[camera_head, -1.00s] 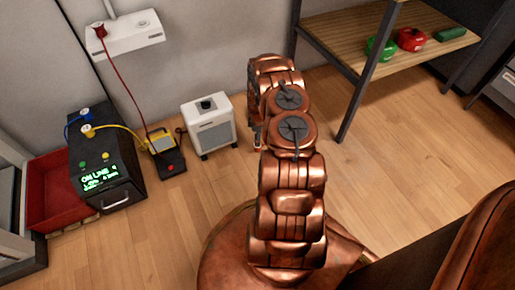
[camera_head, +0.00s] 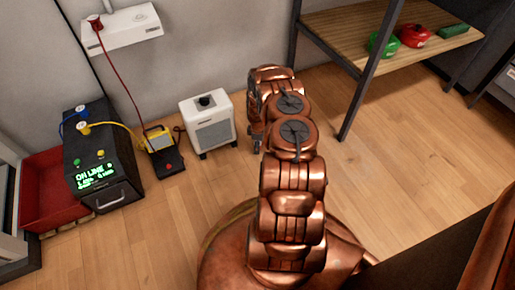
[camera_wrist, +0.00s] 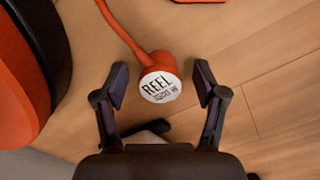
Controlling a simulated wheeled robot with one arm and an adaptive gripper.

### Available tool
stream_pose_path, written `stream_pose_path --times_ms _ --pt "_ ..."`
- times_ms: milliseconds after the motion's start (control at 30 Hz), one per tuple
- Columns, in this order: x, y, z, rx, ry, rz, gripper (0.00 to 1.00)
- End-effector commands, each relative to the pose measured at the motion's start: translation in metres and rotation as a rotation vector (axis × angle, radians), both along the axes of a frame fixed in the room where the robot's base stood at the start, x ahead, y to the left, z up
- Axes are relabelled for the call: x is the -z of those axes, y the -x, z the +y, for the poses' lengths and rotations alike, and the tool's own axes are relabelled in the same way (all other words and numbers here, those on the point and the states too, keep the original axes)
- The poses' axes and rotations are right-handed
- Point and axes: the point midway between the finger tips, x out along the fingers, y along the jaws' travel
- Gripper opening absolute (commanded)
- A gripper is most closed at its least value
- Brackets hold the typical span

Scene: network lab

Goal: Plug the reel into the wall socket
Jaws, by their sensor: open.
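In the wrist view an orange plug with a round white face marked REEL (camera_wrist: 161,86) lies between the fingers of my open gripper (camera_wrist: 161,70). I see a gap on each side of it. Its orange cord (camera_wrist: 122,25) runs up and left. A large orange and black rounded body (camera_wrist: 22,75), maybe the reel, is cut off at the left edge. The white wall socket box (camera_head: 122,28) is at the upper left of the head view. A red plug (camera_head: 95,22) sits at its left end. In the head view my arm hides most of the gripper and the REEL plug.
A wooden shelf (camera_head: 350,30) on dark legs is at right. Floor (camera_head: 415,160) right of my arm is clear.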

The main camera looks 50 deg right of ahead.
Motion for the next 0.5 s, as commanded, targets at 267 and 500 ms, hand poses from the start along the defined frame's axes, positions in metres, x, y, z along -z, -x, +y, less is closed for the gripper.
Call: stream_pose_path --times_ms 267,500 --pt "-0.0003 0.0 0.0001 0.0 0.0 0.0 0.71" --pt "-0.0002 0.0 0.0003 0.0 0.0 0.0 0.5"
